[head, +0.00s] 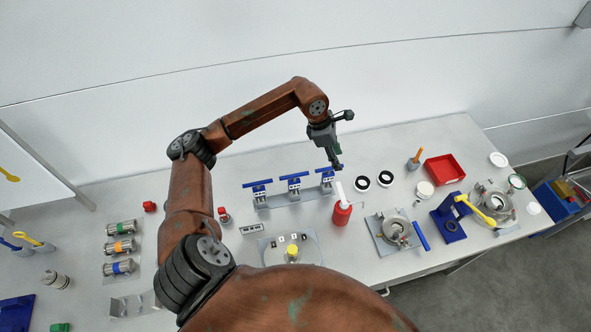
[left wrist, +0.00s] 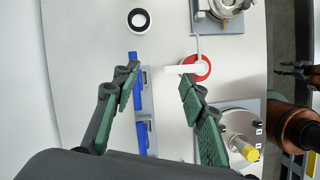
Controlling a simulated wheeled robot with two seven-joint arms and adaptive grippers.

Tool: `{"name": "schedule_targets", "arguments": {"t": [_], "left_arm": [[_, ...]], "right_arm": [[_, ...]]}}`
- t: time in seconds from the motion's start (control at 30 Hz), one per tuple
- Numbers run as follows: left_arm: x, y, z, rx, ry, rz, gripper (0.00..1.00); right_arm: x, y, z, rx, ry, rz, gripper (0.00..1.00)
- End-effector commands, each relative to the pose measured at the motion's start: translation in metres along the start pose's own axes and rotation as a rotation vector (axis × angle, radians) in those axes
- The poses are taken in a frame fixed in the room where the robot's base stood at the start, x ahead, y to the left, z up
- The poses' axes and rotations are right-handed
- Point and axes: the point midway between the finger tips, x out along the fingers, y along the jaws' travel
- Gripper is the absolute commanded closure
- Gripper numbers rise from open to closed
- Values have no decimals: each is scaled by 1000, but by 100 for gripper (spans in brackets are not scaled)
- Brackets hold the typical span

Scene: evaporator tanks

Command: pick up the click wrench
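No tool is surely the click wrench. A long yellow tool (head: 478,212) leans on a blue stand (head: 449,227) at the right of the bench and may be it. My left gripper (head: 339,165) is high above the bench, near the right end of the blue-handled valve row and well left of that tool. In the left wrist view its green-padded fingers (left wrist: 160,93) are wide apart with nothing held; a blue valve handle (left wrist: 140,97) shows below between them. A dark shape at the right edge there looks like my right gripper (left wrist: 298,72); its fingers are unclear.
A red bottle with a white spout (head: 341,213) stands just below the left gripper. Two black-and-white rings (head: 362,184), a metal flange (head: 394,228) and a red tray (head: 445,169) lie to the right. Several metal cylinders (head: 120,247) lie at left.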

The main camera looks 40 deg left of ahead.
Motion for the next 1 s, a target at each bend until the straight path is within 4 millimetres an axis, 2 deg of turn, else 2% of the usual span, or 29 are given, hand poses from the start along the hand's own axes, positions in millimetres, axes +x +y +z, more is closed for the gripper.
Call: {"name": "schedule_targets", "arguments": {"t": [0.03, 0.1, 0.2, 0.3, 0.47, 0.67, 0.83, 1.0], "left_arm": [[19, 0, -44, -42, 98, -7, 61], [40, -1, -90, -81, 201, -10, 61], [57, -6, -136, -113, 304, -14, 61], [66, -9, -160, -126, 358, -16, 61], [81, -11, -172, -129, 380, -19, 61], [100, -12, -178, -125, 377, -20, 61], [120, -16, -191, -127, 377, -21, 61], [137, -15, -198, -127, 375, -17, 61]], "right_arm": [[-8, 0, -1, 0, 0, -1, 60], [-12, -1, -2, 1, 1, -1, 60], [-16, -3, -3, 2, 1, -4, 60], [-17, -8, -4, 4, 3, -9, 60], [-21, -15, -6, 7, 4, -16, 60], [-30, -10, -6, 5, 4, -11, 60], [-47, -5, -7, 3, 4, -7, 60], [-50, -2, -7, 1, 3, -4, 60]]}}
